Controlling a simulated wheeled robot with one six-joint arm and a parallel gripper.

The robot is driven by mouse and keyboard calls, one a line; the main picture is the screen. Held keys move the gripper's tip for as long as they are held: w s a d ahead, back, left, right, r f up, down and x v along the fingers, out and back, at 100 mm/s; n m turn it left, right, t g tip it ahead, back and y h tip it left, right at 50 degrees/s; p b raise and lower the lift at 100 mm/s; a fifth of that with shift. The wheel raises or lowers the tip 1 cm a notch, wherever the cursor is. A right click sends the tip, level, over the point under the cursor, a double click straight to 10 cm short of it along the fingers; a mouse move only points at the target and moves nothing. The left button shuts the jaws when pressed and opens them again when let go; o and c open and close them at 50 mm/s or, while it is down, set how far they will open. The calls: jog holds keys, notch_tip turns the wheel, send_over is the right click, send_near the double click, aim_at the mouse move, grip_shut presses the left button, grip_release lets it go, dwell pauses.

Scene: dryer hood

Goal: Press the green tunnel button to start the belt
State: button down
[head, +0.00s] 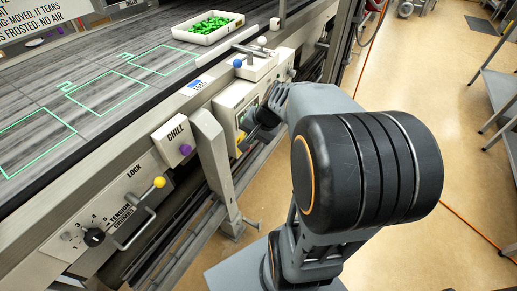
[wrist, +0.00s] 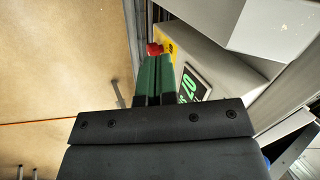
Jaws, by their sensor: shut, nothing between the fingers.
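My gripper (head: 252,137) is shut and empty, at the front of a pale control box (head: 232,97) on the belt's side. In the wrist view its green-and-dark fingers (wrist: 156,80) lie together, pointing at the box face. A red button (wrist: 154,49) on a yellow plate (wrist: 169,46) shows just beyond the fingertips. A dark display with green marks (wrist: 196,86) is right of the fingers. I cannot make out a green button in either view; the fingers and gripper body cover part of the box face. I cannot tell whether the fingertips touch the box.
The belt (head: 105,75) has green outlined, numbered areas. A white tray of green pieces (head: 208,28) stands on it. A CHILL box with a purple knob (head: 175,144) and a yellow-knobbed lever (head: 158,183) are along the side. A grey post (head: 213,165) stands left of my gripper.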

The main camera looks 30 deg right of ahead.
jog(key=w+d+f+m+t+b, duration=0.1)
jog(key=d+f+m+b, duration=0.3)
jog(key=d+f, duration=0.4)
jog(key=w+d+f+m+t+h+b, duration=0.1)
jog(key=w+d+f+m+t+b, duration=0.1)
jog(key=d+f+m+b, duration=0.3)
jog(key=d+f+m+t, duration=0.1)
jog(key=d+f, duration=0.3)
jog(key=d, duration=0.1)
jog(key=shift+w+d+m+b, duration=0.25)
jog(key=shift+d+m+b, duration=0.05)
jog(key=shift+d+m, duration=0.1)
jog(key=shift+a, duration=0.1)
jog(key=w+a, duration=0.4)
jog(key=w, duration=0.3)
jog(key=shift+w+p, duration=0.35)
jog(key=shift+p, duration=0.1)
jog(key=shift+w+a+f, duration=0.1)
jog(key=shift+w+a, duration=0.1)
dwell(0.7)
jog(key=shift+w+a, duration=0.1)
jog(key=shift+w, duration=0.1)
